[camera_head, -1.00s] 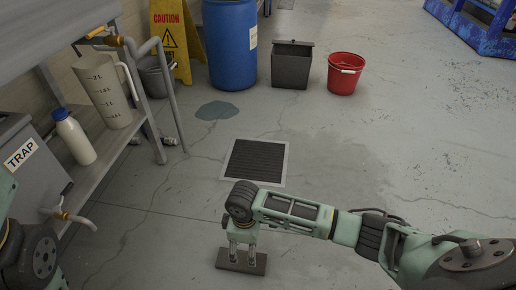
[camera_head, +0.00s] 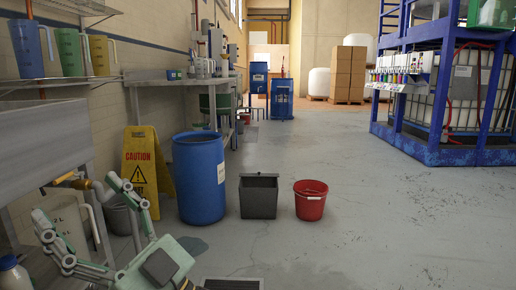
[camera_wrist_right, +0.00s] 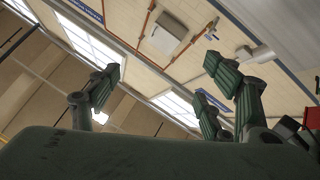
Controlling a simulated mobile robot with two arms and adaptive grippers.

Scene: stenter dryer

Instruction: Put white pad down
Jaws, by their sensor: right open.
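No white pad shows in either view now. My right gripper (camera_head: 76,200) is raised close in front of the head camera at the lower left, its green fingers spread apart with nothing between them. In the right wrist view the open fingers (camera_wrist_right: 160,88) point up toward the ceiling and windows, also empty. The floor where the gripper was earlier is below the head view's edge, so anything lying there is hidden. My left gripper is not in view.
A blue barrel (camera_head: 199,178), a grey bin (camera_head: 258,197) and a red bucket (camera_head: 311,202) stand on the floor ahead. A yellow caution sign (camera_head: 147,172) leans by the wall. A blue rack (camera_head: 450,155) is at right. The middle floor is clear.

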